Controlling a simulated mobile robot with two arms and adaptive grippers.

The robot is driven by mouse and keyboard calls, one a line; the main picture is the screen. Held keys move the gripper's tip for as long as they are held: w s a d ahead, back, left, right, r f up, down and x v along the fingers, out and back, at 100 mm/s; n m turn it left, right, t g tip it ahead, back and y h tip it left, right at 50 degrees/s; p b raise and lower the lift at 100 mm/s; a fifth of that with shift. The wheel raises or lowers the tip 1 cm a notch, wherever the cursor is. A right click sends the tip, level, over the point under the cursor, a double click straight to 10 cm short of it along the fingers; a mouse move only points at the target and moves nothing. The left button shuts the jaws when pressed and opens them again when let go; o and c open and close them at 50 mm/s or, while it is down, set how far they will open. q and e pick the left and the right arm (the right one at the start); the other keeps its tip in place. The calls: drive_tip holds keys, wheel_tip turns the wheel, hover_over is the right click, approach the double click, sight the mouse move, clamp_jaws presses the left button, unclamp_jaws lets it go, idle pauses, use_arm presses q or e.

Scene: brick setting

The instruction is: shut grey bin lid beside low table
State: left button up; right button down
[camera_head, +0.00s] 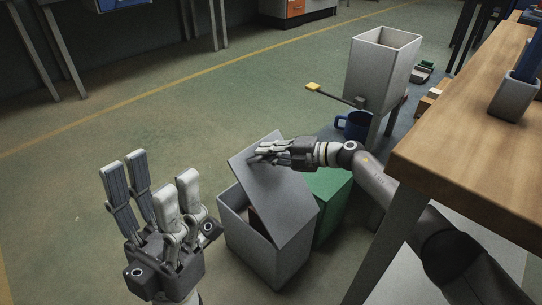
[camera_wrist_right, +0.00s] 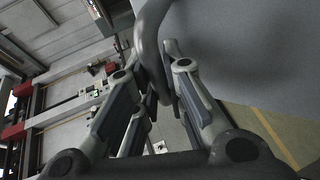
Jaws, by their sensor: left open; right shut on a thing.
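The grey bin (camera_head: 246,243) stands on the floor beside the table leg. Its grey lid (camera_head: 280,200) is tilted up, and part of the bin's dark opening shows on the left. My right gripper (camera_head: 263,153) is at the lid's upper part. In the right wrist view this gripper (camera_wrist_right: 160,95) is shut on a curved grey handle (camera_wrist_right: 150,35), with the broad grey lid face (camera_wrist_right: 245,50) beside it. The exact contact of the fingertips is partly hidden. My left gripper (camera_head: 157,182) is open and empty, to the left of the bin.
A green box (camera_head: 329,192) stands close to the right of the bin. A wooden table (camera_head: 460,145) is at the right. Behind are a blue mug (camera_head: 354,125), a square grey container (camera_head: 381,68) and a yellow-ended rod (camera_head: 330,93). The floor at left is clear.

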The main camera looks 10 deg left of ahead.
drive_tip(key=shift+s+a+f, duration=0.2)
drive_tip(key=shift+s+a, duration=0.05)
drive_tip(key=shift+a, duration=0.25)
drive_tip(key=c, duration=1.5)
unclamp_jaws()
drive_tip(key=shift+a, duration=0.1)
drive_tip(key=shift+w, duration=0.1)
drive_tip(key=shift+d+r, duration=0.1)
drive_tip(key=shift+d, duration=0.5)
drive_tip(key=v, duration=1.1)
drive_tip(key=shift+r, duration=0.1)
